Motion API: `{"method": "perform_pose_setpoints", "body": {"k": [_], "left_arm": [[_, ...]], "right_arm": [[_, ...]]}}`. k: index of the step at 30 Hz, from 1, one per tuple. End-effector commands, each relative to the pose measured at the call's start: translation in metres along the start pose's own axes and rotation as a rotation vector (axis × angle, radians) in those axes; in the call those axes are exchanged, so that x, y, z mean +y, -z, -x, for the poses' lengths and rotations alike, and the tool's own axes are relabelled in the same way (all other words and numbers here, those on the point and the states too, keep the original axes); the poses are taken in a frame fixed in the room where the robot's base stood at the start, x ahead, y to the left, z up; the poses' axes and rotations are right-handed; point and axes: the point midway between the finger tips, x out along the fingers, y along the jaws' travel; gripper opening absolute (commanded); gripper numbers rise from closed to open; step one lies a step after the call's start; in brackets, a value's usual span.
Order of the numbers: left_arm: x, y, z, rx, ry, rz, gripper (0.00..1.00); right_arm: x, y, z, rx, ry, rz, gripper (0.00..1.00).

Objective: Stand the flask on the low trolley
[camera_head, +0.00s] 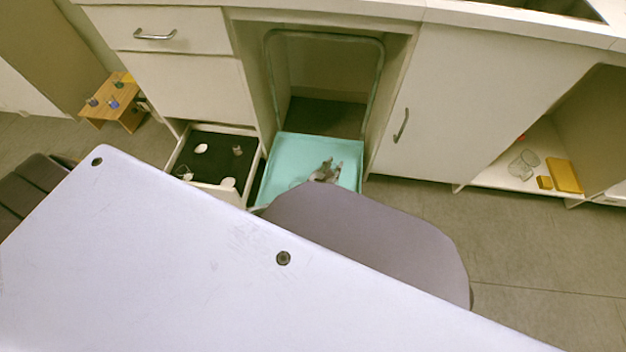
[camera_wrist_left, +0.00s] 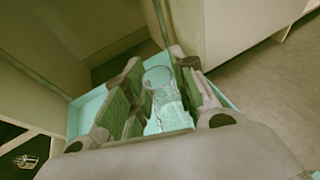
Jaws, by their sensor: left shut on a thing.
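The low trolley (camera_head: 285,150) has a turquoise tray and a tall metal hoop handle. It stands in the open bay under the counter. My left gripper (camera_head: 325,170) is over the right part of the tray. In the left wrist view the flask (camera_wrist_left: 162,90), clear glass, is upright or nearly so between the two fingers (camera_wrist_left: 158,105), which are shut on it. The turquoise tray (camera_wrist_left: 86,108) shows behind and below it. I cannot tell whether the flask's base touches the tray. My right gripper is not in view.
An open drawer (camera_head: 222,192) with a dark lining and several small items is left of the trolley. A wooden stand (camera_head: 130,119) with small bottles is farther left. A closed cabinet door (camera_head: 450,110) is right of the bay. A right-hand shelf holds glassware and a yellow block (camera_head: 564,175).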

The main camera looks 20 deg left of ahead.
Motion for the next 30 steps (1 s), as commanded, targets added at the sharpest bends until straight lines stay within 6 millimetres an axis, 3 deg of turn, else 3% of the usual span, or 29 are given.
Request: {"method": "perform_pose_setpoints", "body": {"k": [7, 23, 30], "left_arm": [[-0.008, 0.023, -0.001, -0.001, 0.045, -0.017, 0.00], [-0.009, 0.028, -0.001, -0.002, 0.054, -0.020, 0.00], [-0.009, 0.039, -0.005, -0.001, 0.054, -0.019, 0.00]], "right_arm": [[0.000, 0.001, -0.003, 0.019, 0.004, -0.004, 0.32], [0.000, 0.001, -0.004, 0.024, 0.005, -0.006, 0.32], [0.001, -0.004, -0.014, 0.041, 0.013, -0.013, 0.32]]}}
